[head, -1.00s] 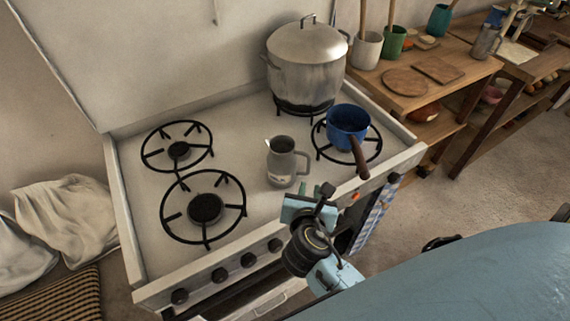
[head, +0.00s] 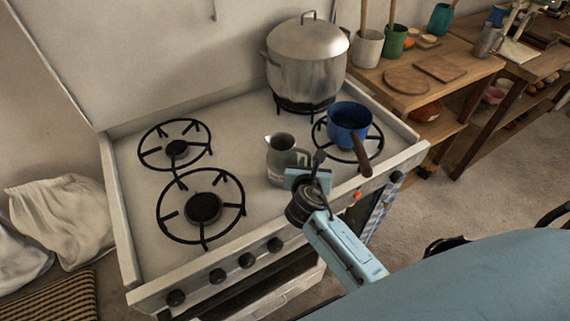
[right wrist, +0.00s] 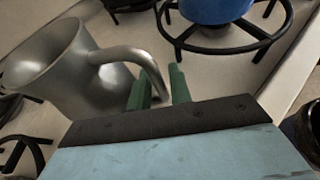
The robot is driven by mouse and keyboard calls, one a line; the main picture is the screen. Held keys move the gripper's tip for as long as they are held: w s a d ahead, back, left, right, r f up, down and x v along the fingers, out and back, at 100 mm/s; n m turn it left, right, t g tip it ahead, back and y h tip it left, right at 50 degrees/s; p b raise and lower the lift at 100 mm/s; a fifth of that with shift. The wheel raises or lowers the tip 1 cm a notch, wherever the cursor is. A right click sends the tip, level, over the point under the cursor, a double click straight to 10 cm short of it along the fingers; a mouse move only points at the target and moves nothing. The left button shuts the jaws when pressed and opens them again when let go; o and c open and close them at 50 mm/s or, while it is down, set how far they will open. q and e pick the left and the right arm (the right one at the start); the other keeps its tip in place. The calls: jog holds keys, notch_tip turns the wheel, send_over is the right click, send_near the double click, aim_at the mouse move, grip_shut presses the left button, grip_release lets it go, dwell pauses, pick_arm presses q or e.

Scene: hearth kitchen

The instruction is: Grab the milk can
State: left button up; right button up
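The milk can (head: 280,163) is a grey metal pitcher with a side handle, upright on the stove top between the burners. In the right wrist view the milk can (right wrist: 75,70) fills the left side, its handle curving toward my fingers. My right gripper (head: 305,170) is at the handle side of the can, its fingertips mostly hidden in the head view. In the right wrist view the green fingers of my right gripper (right wrist: 159,90) stand apart, with the lower part of the handle between them. My left gripper is not in view.
A blue saucepan (head: 348,120) with a brown handle sits on the burner just right of the can. A large lidded pot (head: 305,75) stands behind. Two empty burners lie to the left. A wooden table (head: 410,98) with cups and boards stands at the right.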

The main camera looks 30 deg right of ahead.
jog(key=shift+w+d+f, duration=0.2)
jog(key=shift+w+d, duration=0.1)
jog(key=shift+w, duration=0.1)
grip_shut()
jog(key=shift+r, duration=0.2)
